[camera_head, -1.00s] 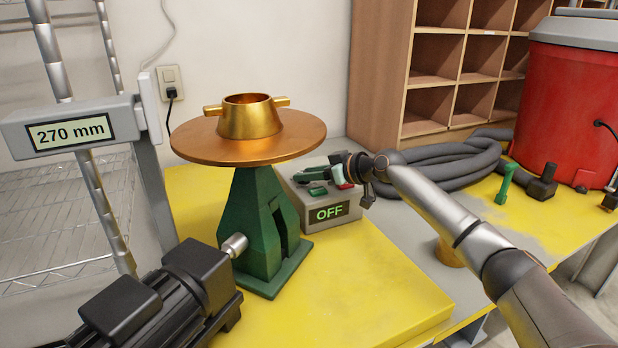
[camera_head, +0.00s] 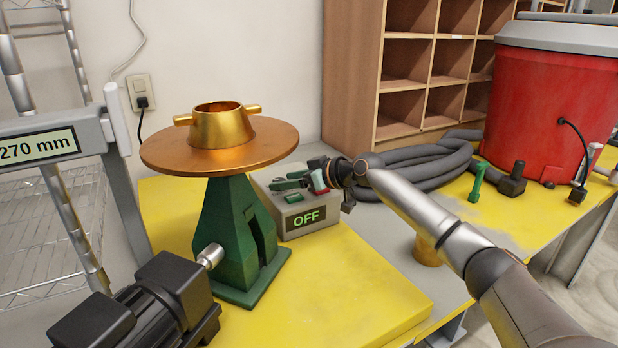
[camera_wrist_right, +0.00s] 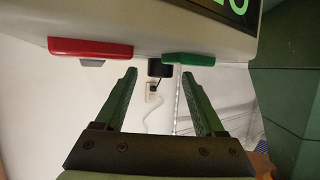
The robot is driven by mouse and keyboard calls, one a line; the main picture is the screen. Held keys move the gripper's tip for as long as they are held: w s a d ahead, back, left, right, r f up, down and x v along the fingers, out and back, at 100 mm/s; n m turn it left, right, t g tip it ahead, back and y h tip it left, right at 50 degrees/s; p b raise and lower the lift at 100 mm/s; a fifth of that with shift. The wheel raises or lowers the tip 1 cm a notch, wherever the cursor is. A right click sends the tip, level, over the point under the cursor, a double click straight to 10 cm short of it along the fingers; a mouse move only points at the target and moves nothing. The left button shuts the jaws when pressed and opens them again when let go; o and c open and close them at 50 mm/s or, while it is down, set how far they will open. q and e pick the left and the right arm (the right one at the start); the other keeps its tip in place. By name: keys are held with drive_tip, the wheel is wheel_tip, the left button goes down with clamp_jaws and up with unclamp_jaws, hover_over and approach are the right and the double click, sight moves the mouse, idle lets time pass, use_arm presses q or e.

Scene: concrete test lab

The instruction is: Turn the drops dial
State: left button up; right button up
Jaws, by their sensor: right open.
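The grey control box (camera_head: 270,213) stands behind the green stand, with a lit OFF display (camera_head: 307,218), a green button (camera_head: 295,197) and a red button (camera_head: 319,183). My right gripper (camera_head: 284,181) is over the box top, partly hiding it. In the right wrist view my right gripper (camera_wrist_right: 160,73) is open, with nothing held between its green fingers. A dark knob-like part (camera_wrist_right: 160,67) shows between the fingertips, between the red button (camera_wrist_right: 90,48) and the green button (camera_wrist_right: 189,59). I cannot read a drops label or tell if it is touched. My left gripper is out of view.
The copper disc (camera_head: 180,158) with a brass ring mould (camera_head: 222,130) stands left of the box on a green stand (camera_head: 228,215). A dark motor (camera_head: 140,312) is in front. Grey hose (camera_head: 420,170) and a red drum (camera_head: 540,105) are right.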

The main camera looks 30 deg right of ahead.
drive_tip(key=b+v, duration=0.1)
drive_tip(key=v, duration=1)
drive_tip(key=shift+s+d, duration=0.1)
drive_tip(key=shift+s, duration=0.05)
